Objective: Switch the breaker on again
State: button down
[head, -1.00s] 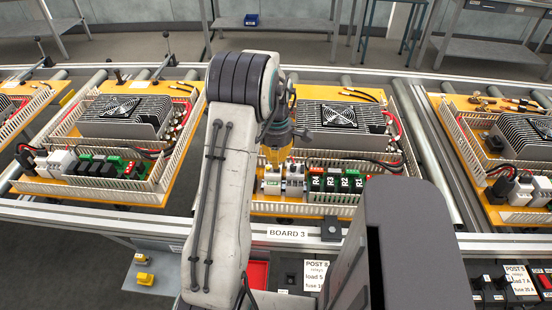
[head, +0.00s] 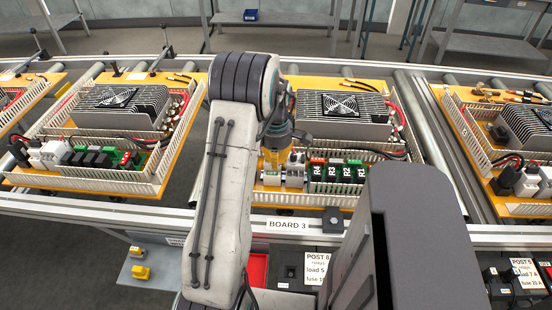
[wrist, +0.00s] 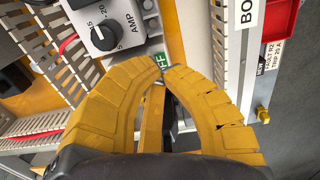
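Board 3 (head: 300,198) is a yellow board with a row of modules along its near side. A pale breaker-like unit (head: 295,170) stands left of relays marked R4 to R1. My gripper (head: 275,158) points down over the left end of this row; my arm partly hides it. In the wrist view, my gripper's yellow fingers (wrist: 162,72) meet at the tips, beside a green label (wrist: 160,62) reading "FF", its start covered. A pale unit with an AMP dial (wrist: 103,35) sits just beyond. The breaker's lever is not clear behind the fingertips.
Slotted ducts (wrist: 221,50) edge the modules. A finned power unit (head: 345,115) stands behind the row. Neighbouring boards (head: 100,120) lie left and right on the conveyor. A red bin (head: 258,270) sits below the front rail.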

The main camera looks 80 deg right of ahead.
jog(key=shift+d, duration=0.15)
jog(key=shift+w+d+p, duration=0.1)
jog(key=shift+d+p, duration=0.35)
jog(key=shift+d, duration=0.2)
jog(key=shift+a, duration=0.3)
jog(key=shift+r+p, duration=2.35)
jog(key=shift+r, duration=1.2)
